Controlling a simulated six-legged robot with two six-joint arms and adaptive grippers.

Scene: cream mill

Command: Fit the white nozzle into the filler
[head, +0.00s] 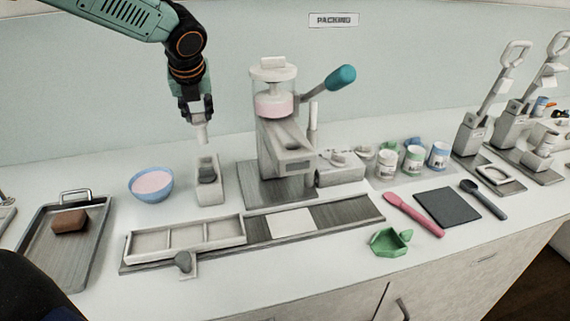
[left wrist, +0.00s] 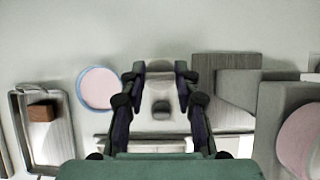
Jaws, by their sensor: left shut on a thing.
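The white nozzle (head: 202,134) hangs upright from my left gripper (head: 197,115), which is shut on its upper end. The gripper is above a small whitish holder (head: 217,190) with a grey piece (head: 207,174) in it. The nozzle is clear of the holder. The filler (head: 268,138), with a pink-filled cylinder and a teal-knobbed lever (head: 341,77), stands to the right of the gripper, apart from it. In the left wrist view the fingers (left wrist: 160,100) frame the grey piece below; I cannot clearly make out the nozzle there. My right gripper is not in view.
A blue bowl of pink cream (head: 151,184) stands left of the holder. A metal tray (head: 45,240) with a brown block is at far left. A sectioned white tray (head: 187,253) lies on a rail in front. Jars, spatulas and presses fill the right side.

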